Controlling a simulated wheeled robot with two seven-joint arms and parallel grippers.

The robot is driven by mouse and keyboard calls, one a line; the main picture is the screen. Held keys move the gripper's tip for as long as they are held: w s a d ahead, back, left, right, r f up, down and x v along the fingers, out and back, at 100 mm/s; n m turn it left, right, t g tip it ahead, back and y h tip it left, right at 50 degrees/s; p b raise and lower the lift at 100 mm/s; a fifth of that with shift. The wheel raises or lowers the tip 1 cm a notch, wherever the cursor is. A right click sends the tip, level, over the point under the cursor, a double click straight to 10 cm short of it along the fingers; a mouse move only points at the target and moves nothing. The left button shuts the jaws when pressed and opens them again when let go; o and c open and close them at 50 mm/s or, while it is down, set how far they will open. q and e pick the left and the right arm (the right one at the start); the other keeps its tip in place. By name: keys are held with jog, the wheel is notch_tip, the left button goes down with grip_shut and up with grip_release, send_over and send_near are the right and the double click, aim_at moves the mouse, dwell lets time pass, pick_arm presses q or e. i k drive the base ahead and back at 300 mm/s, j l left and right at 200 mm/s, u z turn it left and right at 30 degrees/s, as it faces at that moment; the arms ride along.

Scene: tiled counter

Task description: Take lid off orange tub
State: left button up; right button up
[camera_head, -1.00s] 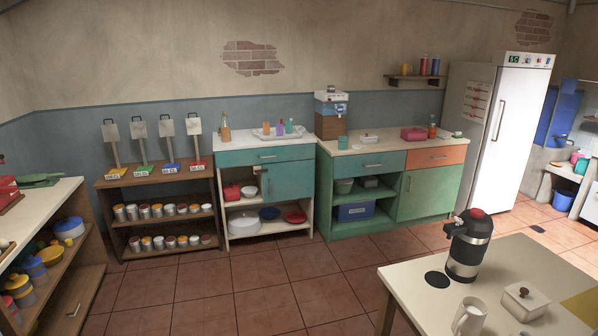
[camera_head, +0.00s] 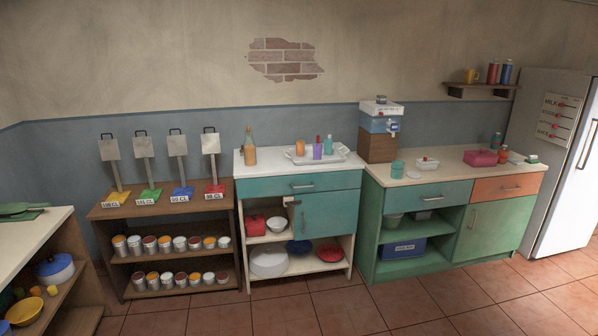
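A small orange container (camera_head: 300,147) stands upright on a white tray (camera_head: 334,158) on the white-topped teal cabinet. It is the clearest match for the orange tub, but a separate lid cannot be made out at this size. A purple bottle (camera_head: 317,150) and a teal bottle (camera_head: 328,145) stand beside it on the tray. Neither of my grippers is in view.
An amber bottle (camera_head: 250,150) stands left of the tray. A shelf unit (camera_head: 168,209) with several small pots is at left; a green cabinet (camera_head: 400,220) with a water dispenser (camera_head: 380,133) is at right. The tiled floor (camera_head: 330,305) in front is clear.

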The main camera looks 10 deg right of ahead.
aim_at(503, 155)
jog(key=i+z, duration=0.15)
jog(key=i, duration=0.4)
jog(key=i+j+z, duration=0.15)
jog(key=i, duration=0.4)
jog(key=i+z, duration=0.15)
jog(key=i, duration=0.4)
jog(key=i+l+z, duration=0.2)
jog(key=i+z, duration=0.25)
jog(key=i+l+z, duration=0.1)
jog(key=i+z, duration=0.2)
jog(key=z, duration=0.15)
jog(key=i+j+z, duration=0.1)
jog(key=i+z, duration=0.35)
jog(key=i+j+z, duration=0.2)
jog(key=z, duration=0.25)
jog(key=i+l+z, duration=0.15)
jog(key=i+z, duration=0.2)
jog(key=i, duration=0.55)
jog(key=i+j+z, duration=0.1)
jog(key=i+z, duration=0.25)
jog(key=i, duration=0.5)
